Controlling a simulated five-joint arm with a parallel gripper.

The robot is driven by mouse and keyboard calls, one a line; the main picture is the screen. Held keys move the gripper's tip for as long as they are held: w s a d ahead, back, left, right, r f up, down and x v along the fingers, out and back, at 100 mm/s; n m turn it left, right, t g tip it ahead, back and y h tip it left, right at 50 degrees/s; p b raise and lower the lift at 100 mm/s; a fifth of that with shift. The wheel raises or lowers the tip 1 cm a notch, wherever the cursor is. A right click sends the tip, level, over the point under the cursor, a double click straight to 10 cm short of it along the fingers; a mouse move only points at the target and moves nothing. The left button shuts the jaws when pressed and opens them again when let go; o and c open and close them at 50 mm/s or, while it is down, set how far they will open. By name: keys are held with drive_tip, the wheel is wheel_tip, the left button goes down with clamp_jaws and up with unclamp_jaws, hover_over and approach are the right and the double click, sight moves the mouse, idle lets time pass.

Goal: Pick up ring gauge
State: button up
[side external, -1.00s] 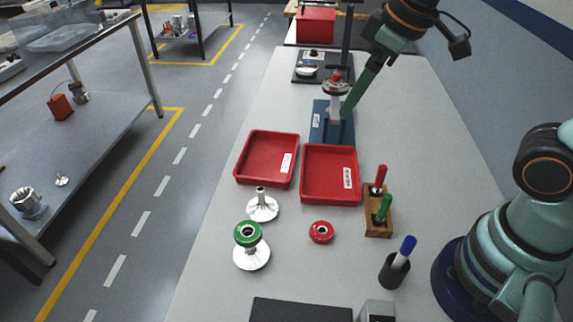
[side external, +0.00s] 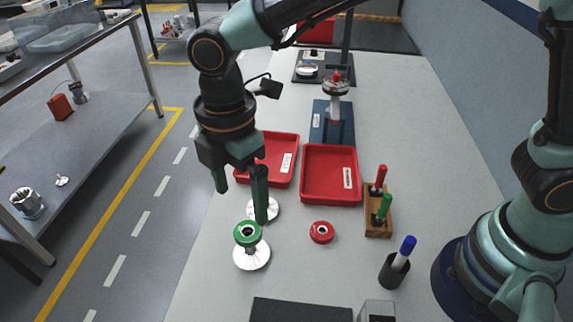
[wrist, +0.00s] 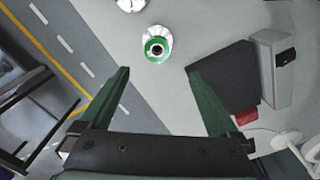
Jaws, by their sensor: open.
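A green ring gauge (side external: 247,233) sits at the top of a silver flanged housing (side external: 252,258) near the table's left edge; I cannot tell how far it is around the neck. The green ring also shows in the wrist view (wrist: 148,50), just beyond my fingertips. A red ring gauge (side external: 321,232) lies flat on the table to its right. My gripper (side external: 242,206) is open and empty, with its two dark green fingers pointing down, above and behind the green ring. In the wrist view my gripper (wrist: 158,72) has its fingers wide apart.
A second silver housing (side external: 273,208) stands close behind, partly hidden by my finger. Two red trays (side external: 331,203) lie farther back. A dark plate (side external: 300,311) is in front.

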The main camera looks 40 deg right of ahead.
hover_over(248, 235)
drive_tip(key=f, duration=0.4)
drive_tip(key=shift+s+a+f, duration=0.1)
drive_tip(key=shift+s+a, duration=0.15)
drive_tip(key=shift+s, duration=0.1)
drive_tip(key=f, duration=0.4)
drive_tip(key=shift+w+d, duration=0.3)
drive_tip(key=shift+f, duration=0.55)
clamp_jaws()
drive_tip(key=shift+r, duration=0.1)
wheel_tip(248, 235, up, 20)
drive_tip(key=shift+r, duration=0.1)
drive_tip(key=shift+r, duration=1.55)
